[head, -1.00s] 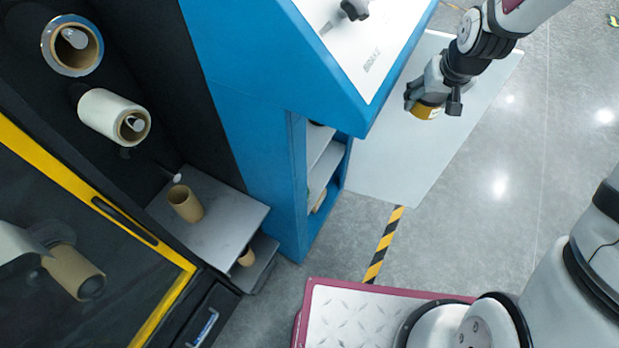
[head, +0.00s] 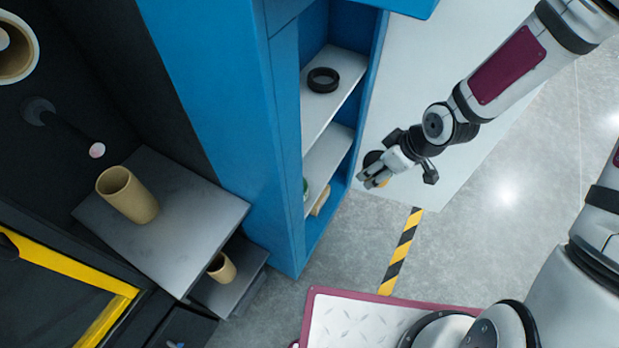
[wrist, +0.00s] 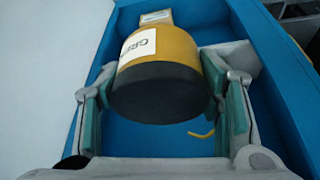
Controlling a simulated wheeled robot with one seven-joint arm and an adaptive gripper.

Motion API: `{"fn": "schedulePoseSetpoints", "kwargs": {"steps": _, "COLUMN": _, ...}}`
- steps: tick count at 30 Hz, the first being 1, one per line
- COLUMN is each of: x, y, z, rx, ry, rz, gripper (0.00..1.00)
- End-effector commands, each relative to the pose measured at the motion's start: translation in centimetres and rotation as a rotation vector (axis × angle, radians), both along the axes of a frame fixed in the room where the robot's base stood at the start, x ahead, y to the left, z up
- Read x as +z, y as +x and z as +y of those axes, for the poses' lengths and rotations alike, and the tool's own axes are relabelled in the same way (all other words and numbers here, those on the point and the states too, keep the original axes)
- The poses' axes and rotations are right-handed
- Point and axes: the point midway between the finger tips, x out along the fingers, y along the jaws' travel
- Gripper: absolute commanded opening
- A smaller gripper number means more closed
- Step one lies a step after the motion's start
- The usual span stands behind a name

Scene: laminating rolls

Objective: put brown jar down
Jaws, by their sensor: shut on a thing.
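The brown jar (wrist: 160,52) is ochre-brown with a white label reading "GRE" and a dark round end facing the wrist camera. My gripper (wrist: 162,85) is shut on it, with a green-padded finger on each side. In the head view my gripper (head: 374,178) is beside the open side of the blue cabinet, to the right of its shelves. In the wrist view blue cabinet surface lies behind the jar, and I see no contact with a shelf.
The blue cabinet's upper shelf (head: 336,72) holds a black ring (head: 323,80) and has bare room. The lower shelf (head: 330,160) holds a green item and a tan item, partly hidden. A tan tube (head: 127,195) stands on a grey ledge (head: 195,225) at left.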

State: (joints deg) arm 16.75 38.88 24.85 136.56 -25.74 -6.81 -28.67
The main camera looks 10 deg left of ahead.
Motion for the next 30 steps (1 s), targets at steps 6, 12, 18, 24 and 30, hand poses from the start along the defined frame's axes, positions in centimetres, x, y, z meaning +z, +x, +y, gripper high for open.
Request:
{"fn": "schedulePoseSetpoints", "kwargs": {"steps": 6, "x": -5.9, "y": -1.7, "z": 2.3, "rx": 0.159, "ry": 0.001, "rz": -0.001, "gripper": 0.24}}
{"fn": "schedulePoseSetpoints", "kwargs": {"steps": 12, "x": -7.8, "y": -2.6, "z": 3.4, "rx": 0.235, "ry": 0.001, "rz": -0.001, "gripper": 0.24}}
{"fn": "schedulePoseSetpoints", "kwargs": {"steps": 18, "x": -8.3, "y": -1.3, "z": 4.9, "rx": 0.251, "ry": 0.001, "rz": -0.005, "gripper": 0.24}}
{"fn": "schedulePoseSetpoints", "kwargs": {"steps": 24, "x": -8.8, "y": 2.4, "z": 8.0, "rx": 0.249, "ry": 0.001, "rz": -0.004, "gripper": 0.24}}
{"fn": "schedulePoseSetpoints", "kwargs": {"steps": 30, "x": -9.2, "y": 6.0, "z": 11.1, "rx": 0.249, "ry": 0.001, "rz": -0.004, "gripper": 0.24}}
